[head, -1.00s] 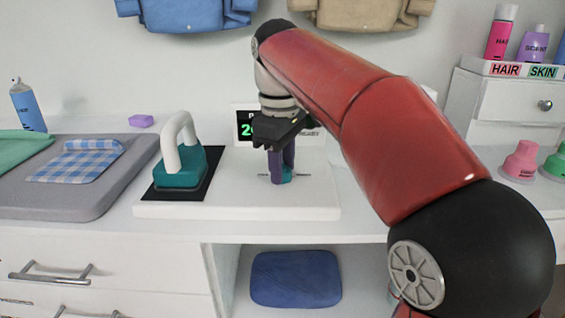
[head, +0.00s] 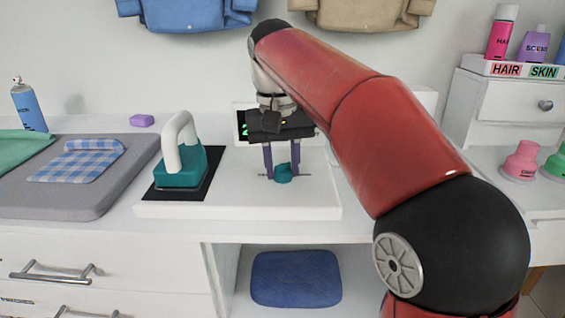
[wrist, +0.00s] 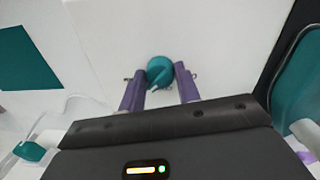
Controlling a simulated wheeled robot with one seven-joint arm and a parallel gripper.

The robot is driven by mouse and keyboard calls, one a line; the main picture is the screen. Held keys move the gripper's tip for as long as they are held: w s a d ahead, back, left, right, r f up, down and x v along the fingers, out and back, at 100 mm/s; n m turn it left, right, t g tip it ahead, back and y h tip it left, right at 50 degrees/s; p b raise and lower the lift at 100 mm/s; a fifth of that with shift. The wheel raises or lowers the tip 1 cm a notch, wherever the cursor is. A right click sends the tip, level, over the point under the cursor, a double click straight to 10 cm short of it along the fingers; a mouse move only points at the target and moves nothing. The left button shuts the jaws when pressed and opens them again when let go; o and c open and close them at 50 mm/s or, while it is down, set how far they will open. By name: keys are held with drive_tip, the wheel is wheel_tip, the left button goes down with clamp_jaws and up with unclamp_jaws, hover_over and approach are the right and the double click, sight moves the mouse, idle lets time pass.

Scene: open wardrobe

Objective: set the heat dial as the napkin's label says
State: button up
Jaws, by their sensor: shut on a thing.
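The heat dial (head: 283,173) is a small teal knob on the white iron base (head: 210,209), with dark marks beside it. My gripper (head: 282,177) points down at it, with one purple finger on each side, shut on the dial. The wrist view shows the teal dial (wrist: 160,70) between the fingertips (wrist: 160,77). A small display (head: 243,126) with green figures stands behind, mostly hidden by my gripper. A blue checked napkin (head: 80,162) lies on the grey pad at left. I cannot read a label on it.
A teal iron (head: 180,172) with a white handle stands on a black plate left of the dial. The grey pad (head: 75,199) also bears a green cloth (head: 22,147). A blue spray can (head: 28,106) and purple block (head: 142,120) are behind.

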drive_tip(key=shift+m, duration=2.1)
drive_tip(key=o, duration=0.9)
drive_tip(key=shift+a, duration=0.1)
drive_tip(key=shift+o, duration=0.2)
